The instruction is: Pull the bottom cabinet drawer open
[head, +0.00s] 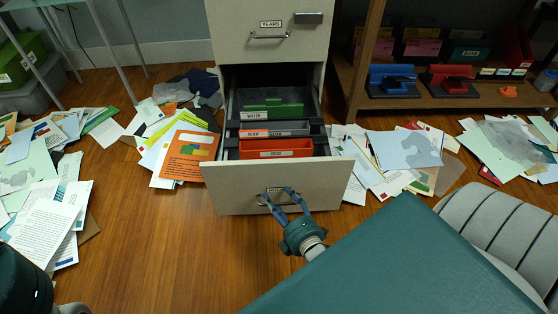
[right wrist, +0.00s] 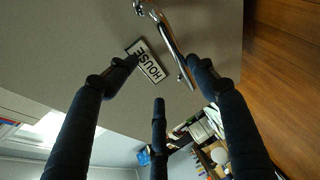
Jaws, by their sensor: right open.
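The beige cabinet's bottom drawer (head: 225,190) stands pulled well out in the head view, its inside exposed. Its metal handle (head: 262,203) is partly hidden by my right gripper (head: 278,193). In the right wrist view, the handle (right wrist: 170,43) runs at a slant near the spread fingers of my right gripper (right wrist: 163,72), with a "HOUSE" label (right wrist: 147,62) beside it. The right gripper is open at the drawer front; I cannot tell whether a finger touches the handle.
Red, grey and green file holders (head: 276,148) sit in the drawer. The "YEARS" drawer (head: 235,35) above is shut. Papers (head: 185,150) litter the floor on both sides. A wooden shelf (head: 450,105) stands right. Bare floor (head: 165,235) lies in front, left of the gripper.

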